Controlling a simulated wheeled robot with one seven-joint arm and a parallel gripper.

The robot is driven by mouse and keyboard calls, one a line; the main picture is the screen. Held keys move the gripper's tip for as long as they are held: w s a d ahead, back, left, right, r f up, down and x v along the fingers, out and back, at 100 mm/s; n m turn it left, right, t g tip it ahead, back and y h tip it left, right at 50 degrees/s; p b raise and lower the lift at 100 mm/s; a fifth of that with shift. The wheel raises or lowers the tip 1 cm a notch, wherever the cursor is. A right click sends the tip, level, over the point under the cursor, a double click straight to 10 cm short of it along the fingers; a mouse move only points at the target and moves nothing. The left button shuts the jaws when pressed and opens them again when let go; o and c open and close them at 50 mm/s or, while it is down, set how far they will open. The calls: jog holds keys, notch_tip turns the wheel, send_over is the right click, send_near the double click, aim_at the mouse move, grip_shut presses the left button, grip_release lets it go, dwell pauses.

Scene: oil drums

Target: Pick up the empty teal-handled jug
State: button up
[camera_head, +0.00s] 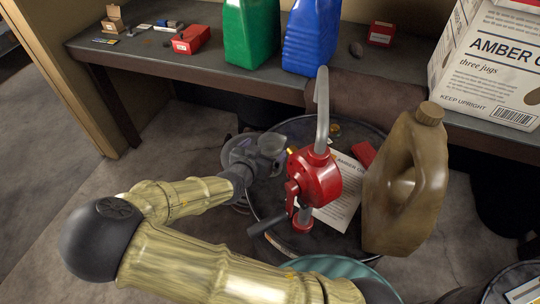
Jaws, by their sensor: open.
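I cannot make out a jug with a teal handle in the head view. My gripper (270,147) is open, at the left rim of a dark drum top (262,212). Greyish shapes around its fingers are too unclear to name. A brown jug (405,185) with a brown cap and a moulded handle stands upright at the drum's right side, apart from my gripper. A green jug (251,35) and a blue jug (313,38) stand on the shelf behind. A teal curved surface (335,266) shows at the bottom, partly hidden by my arm.
A red hand pump (316,178) with an upright grey spout stands on the drum, right of my gripper. A printed sheet (340,200) lies behind it. The dark shelf (240,82) holds small boxes and a large white carton (490,70). Floor at left is clear.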

aim_at(271, 145)
jog(key=shift+f+p+x, duration=0.1)
jog(key=shift+p+x, duration=0.15)
jog(key=shift+x, duration=0.95)
jog(key=shift+f+p+x, duration=0.15)
jog(key=shift+p+x, duration=0.05)
jog(key=shift+x, duration=1)
jog(key=shift+s+d, duration=0.1)
jog(key=shift+s, duration=0.1)
jog(key=c, duration=1.4)
jog(key=shift+r, duration=0.1)
notch_tip(271, 145, up, 10)
